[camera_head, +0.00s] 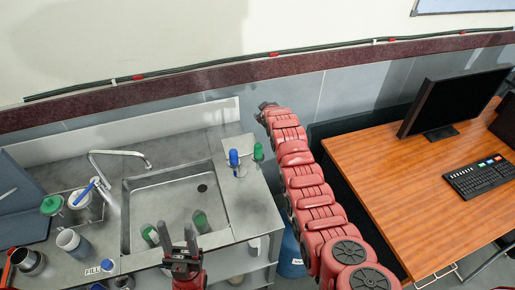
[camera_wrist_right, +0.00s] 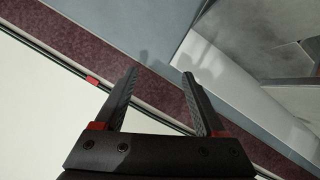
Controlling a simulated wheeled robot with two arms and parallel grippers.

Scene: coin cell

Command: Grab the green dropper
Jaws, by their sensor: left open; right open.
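A small green-topped item (camera_head: 258,152), which looks like the green dropper, stands on the counter right of the sink, beside a blue-topped one (camera_head: 234,158). Its lower part is hard to make out. My right gripper (camera_head: 267,107) is beyond it, near the wall, apart from it. In the right wrist view the right gripper (camera_wrist_right: 160,73) is open and empty, with only wall and counter behind it. My left gripper (camera_head: 176,232) is open with its fingers up, over the front edge of the sink.
The sink (camera_head: 165,195) holds two greenish items (camera_head: 150,235) (camera_head: 200,220). A faucet (camera_head: 120,155), a green-lidded jar (camera_head: 52,205) and cups stand left of it. A wooden desk (camera_head: 400,190) with monitor (camera_head: 450,100) and keyboard (camera_head: 478,177) is on the right.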

